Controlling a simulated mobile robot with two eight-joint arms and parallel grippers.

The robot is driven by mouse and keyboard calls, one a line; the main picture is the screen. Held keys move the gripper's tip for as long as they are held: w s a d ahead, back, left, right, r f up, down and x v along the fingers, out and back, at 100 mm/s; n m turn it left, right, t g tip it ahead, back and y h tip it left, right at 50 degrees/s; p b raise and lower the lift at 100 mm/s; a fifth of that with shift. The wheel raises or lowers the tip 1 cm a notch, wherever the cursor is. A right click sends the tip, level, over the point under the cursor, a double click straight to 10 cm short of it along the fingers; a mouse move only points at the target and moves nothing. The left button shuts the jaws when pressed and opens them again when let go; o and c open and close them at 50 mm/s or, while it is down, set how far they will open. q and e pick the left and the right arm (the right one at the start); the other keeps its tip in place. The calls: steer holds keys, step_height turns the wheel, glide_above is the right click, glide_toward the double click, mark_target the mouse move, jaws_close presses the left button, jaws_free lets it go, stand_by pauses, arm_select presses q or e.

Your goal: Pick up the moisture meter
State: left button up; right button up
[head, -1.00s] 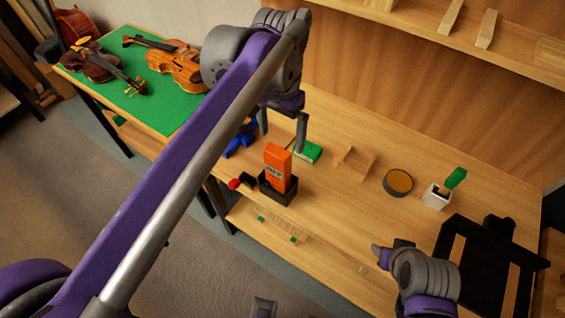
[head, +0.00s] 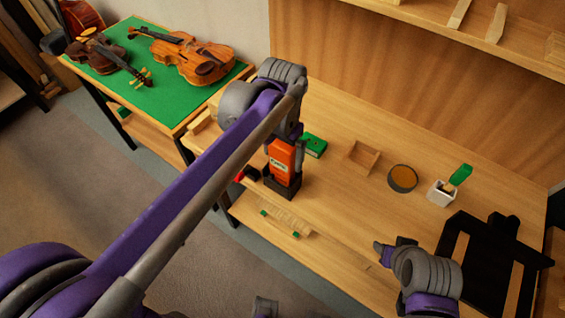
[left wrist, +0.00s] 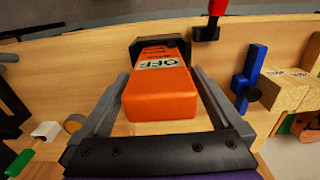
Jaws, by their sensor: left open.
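The moisture meter (head: 282,163) is an orange box with a small display. It stands upright in a black holder (head: 279,188) on the wooden bench. My left gripper (head: 286,143) is over the meter's top, its fingers partly hidden in the head view. In the left wrist view, the meter (left wrist: 160,92) lies between the two open grey fingers, with a gap on each side, and its display reads OFF. The black holder (left wrist: 184,46) shows beyond it. My right arm's end (head: 385,250) is over the bench's front right; its jaw state is unclear.
A green box (head: 314,146) lies close behind the meter. A red-ended tool (left wrist: 213,22) and a blue tool (left wrist: 248,78) are near the holder.

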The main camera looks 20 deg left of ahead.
arm_select(q)
steer(key=c, duration=1.5)
steer(key=shift+r, duration=0.1)
